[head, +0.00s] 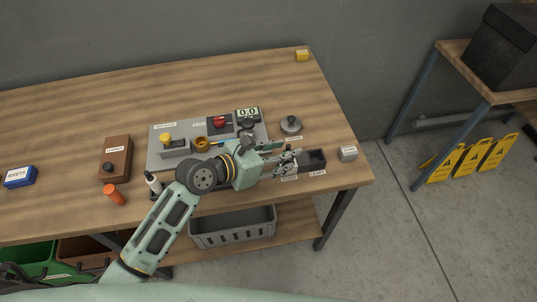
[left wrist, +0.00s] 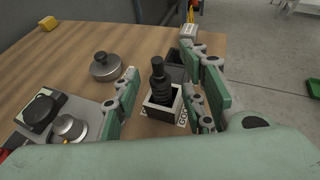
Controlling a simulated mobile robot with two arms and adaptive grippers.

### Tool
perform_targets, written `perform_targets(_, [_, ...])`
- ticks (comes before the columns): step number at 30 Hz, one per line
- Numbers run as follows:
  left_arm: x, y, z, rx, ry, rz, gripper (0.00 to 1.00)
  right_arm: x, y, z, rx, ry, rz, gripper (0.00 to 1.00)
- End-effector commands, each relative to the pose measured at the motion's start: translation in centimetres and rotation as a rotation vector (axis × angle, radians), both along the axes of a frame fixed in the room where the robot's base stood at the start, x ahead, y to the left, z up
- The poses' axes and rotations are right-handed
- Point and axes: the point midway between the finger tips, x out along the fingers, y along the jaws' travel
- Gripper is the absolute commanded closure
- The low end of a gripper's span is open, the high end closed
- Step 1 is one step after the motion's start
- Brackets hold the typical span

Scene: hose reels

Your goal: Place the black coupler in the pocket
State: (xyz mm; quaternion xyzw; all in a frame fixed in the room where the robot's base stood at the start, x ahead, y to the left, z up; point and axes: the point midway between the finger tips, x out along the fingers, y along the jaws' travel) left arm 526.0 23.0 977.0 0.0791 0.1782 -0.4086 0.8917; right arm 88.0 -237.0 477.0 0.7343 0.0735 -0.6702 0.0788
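The black coupler (left wrist: 158,75) stands upright in the left wrist view, its lower end inside a small open box with a pale rim, the pocket (left wrist: 151,112) labelled GOOD. My left gripper (left wrist: 170,92) is open, with one green finger on each side of the coupler and visible gaps to both. In the head view my left gripper (head: 287,158) is at the right part of the table and largely covers the coupler and the GOOD box. My right gripper is not in view.
A dark box (head: 314,158) labelled LEAKS adjoins the GOOD one. A round metal lidded part (head: 291,124) lies behind. A small grey block (head: 348,153) sits near the right edge.

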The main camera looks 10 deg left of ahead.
Motion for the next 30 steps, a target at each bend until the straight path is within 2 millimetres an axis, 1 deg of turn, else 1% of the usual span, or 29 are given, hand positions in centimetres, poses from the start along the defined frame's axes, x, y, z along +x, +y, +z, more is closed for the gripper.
perform_targets(2, [-0.7,0.9,0.2,0.002,0.002,0.001,0.61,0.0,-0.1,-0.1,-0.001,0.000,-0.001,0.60])
perform_targets(9, [-3.8,4.4,2.1,0.005,0.000,0.000,0.61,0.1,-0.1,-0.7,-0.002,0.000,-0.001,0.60])
perform_targets(15, [-6.0,7.0,3.5,0.003,0.002,0.001,0.61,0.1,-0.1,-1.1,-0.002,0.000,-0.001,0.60])
perform_targets(21, [-7.0,8.1,4.3,0.002,0.002,-0.001,0.61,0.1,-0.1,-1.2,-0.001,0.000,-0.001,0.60])
perform_targets(30, [-7.1,8.2,4.4,0.001,0.001,0.000,0.61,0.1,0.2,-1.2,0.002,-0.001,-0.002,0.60])
